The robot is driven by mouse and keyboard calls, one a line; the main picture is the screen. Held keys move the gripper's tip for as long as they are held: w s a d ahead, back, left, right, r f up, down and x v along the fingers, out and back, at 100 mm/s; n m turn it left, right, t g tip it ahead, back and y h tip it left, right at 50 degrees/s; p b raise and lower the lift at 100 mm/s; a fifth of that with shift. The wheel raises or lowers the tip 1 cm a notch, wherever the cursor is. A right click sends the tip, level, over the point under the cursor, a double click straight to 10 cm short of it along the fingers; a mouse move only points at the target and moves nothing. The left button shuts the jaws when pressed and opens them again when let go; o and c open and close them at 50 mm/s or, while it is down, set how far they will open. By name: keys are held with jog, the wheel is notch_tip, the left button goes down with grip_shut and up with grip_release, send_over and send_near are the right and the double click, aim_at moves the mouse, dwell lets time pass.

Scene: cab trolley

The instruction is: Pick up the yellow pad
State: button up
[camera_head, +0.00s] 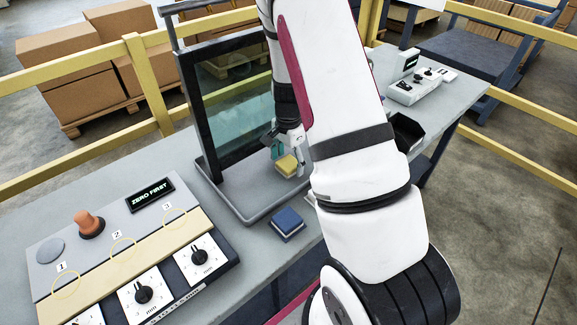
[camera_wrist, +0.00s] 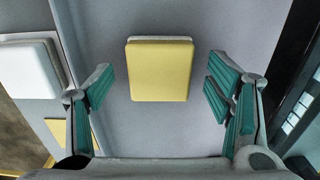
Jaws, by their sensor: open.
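The yellow pad (camera_head: 287,166) lies on the grey tray (camera_head: 245,200) in front of the upright glass panel. In the wrist view the yellow pad (camera_wrist: 160,70) is a rounded block with a pale layer showing at its far edge, lying between my open fingers and apart from both. My gripper (camera_head: 285,150) is right at the pad in the head view, with its teal finger pads beside it. My gripper (camera_wrist: 160,88) is open and empty in the wrist view. My arm hides part of the table behind it in the head view.
A blue pad (camera_head: 287,222) lies on the table at the tray's front edge. The framed glass panel (camera_head: 232,95) stands close behind my gripper. A control console (camera_head: 130,250) with dials and an orange knob is at left. A black bin (camera_head: 404,132) is at right.

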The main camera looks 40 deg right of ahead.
jog(key=c, duration=1.3)
jog(key=shift+o, duration=0.2)
jog(key=shift+r, duration=0.15)
